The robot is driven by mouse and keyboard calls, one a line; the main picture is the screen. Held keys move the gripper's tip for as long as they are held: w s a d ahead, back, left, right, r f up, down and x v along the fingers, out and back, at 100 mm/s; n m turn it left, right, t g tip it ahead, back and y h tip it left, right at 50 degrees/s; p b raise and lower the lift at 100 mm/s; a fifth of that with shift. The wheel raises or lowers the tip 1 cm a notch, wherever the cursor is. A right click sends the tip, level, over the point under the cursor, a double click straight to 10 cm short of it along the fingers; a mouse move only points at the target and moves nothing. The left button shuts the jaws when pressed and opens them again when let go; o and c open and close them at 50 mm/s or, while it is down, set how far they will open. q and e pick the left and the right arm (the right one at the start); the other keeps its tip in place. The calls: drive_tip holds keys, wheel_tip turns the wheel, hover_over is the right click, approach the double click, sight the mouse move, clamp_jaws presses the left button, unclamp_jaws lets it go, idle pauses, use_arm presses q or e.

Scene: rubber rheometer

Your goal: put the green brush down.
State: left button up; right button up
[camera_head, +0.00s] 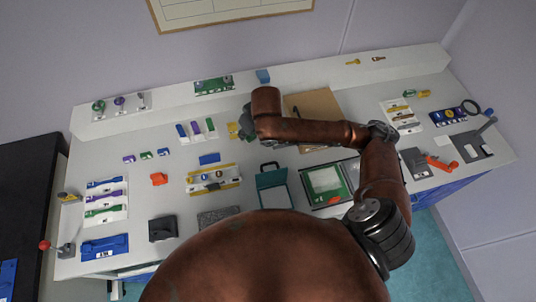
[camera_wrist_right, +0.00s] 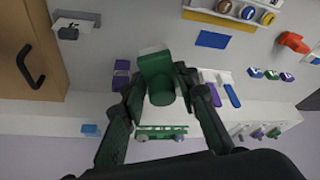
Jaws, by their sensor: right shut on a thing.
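My right gripper (camera_head: 247,125) is over the back middle of the table, below the raised ledge. In the right wrist view its two dark fingers (camera_wrist_right: 160,92) are closed on the green brush (camera_wrist_right: 155,66), a green block with a rounded part. In the head view my arm mostly covers the brush, and only a little green shows by the gripper. I cannot tell whether the brush touches the table. My left gripper is not in view.
A white holder with blue, purple and green pieces (camera_head: 196,128) stands left of the gripper. A green rack (camera_head: 214,86) is on the back ledge. A brown board (camera_head: 314,107) lies to the right.

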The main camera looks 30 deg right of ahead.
drive_tip(key=n+p, duration=0.1)
drive_tip(key=n+y+p, duration=0.1)
drive_tip(key=d+n+p, duration=0.1)
drive_tip(key=shift+f, duration=0.3)
drive_tip(key=d+f+n+g+y+p, duration=0.1)
drive_tip(key=f+n+p, duration=0.2)
drive_tip(key=f, duration=0.2)
drive_tip(key=d+f+n+g+p, duration=0.1)
drive_tip(key=f+n+p, duration=0.2)
drive_tip(key=f, duration=0.2)
drive_tip(key=d+f+n+g+y+p, duration=0.1)
drive_tip(key=f+n+p, duration=0.2)
drive_tip(key=f, duration=0.2)
drive_tip(key=shift+s+d+n+y, duration=0.3)
drive_tip(key=shift+d+n, duration=0.05)
drive_tip(key=shift+n, duration=0.05)
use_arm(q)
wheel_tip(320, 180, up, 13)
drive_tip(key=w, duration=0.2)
use_arm(e)
drive_tip(key=shift+f, duration=0.35)
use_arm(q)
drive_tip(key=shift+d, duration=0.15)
use_arm(e)
drive_tip(key=shift+f, duration=0.1)
drive_tip(key=o, duration=1)
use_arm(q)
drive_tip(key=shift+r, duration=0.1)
